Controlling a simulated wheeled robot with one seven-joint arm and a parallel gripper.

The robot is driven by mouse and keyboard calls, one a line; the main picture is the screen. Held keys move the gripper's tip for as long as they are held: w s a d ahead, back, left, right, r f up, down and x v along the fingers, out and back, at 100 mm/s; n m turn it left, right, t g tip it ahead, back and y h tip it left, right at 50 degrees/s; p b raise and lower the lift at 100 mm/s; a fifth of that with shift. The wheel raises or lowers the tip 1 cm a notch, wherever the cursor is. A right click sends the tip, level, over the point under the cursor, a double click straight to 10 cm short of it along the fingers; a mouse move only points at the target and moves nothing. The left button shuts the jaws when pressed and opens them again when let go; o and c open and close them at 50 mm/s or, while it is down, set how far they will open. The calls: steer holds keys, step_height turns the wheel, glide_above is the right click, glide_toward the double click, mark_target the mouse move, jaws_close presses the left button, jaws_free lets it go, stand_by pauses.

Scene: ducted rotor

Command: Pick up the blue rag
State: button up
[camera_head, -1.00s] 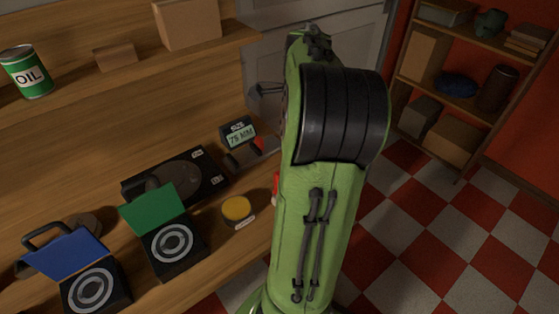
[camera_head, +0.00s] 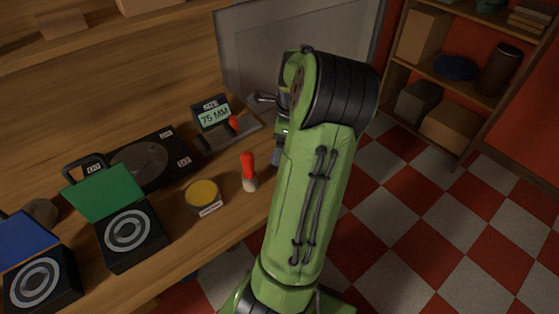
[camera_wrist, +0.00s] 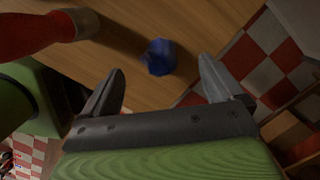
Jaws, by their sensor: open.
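The blue rag (camera_wrist: 159,57) is a small crumpled dark blue lump on the wooden bench in the wrist view. It lies beyond the fingertips, roughly in line with the gap between them. My gripper (camera_wrist: 160,72) is open and empty, its two grey fingers spread apart. They look apart from the rag; the height between cannot be told. In the head view a small bluish patch (camera_head: 276,154) shows at the left edge of my green arm and may be the rag, mostly hidden. My gripper's fingers are hidden there behind the arm.
A red-handled brush (camera_head: 249,172) stands close by on the bench (camera_head: 225,225); its red handle looms in the wrist view (camera_wrist: 30,36). Checkered floor lies beyond the bench edge.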

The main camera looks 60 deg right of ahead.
steer(key=f, duration=0.1)
steer(key=f+b, duration=0.1)
steer(key=f, duration=0.2)
steer(key=shift+w, duration=0.3)
steer(key=shift+a+r, duration=0.1)
steer(key=shift+c, duration=0.3)
steer(key=c, duration=1.1)
steer(key=shift+o, duration=0.2)
steer(key=shift+r, duration=0.1)
step_height(320, 180, up, 10)
steer(key=p, duration=0.4)
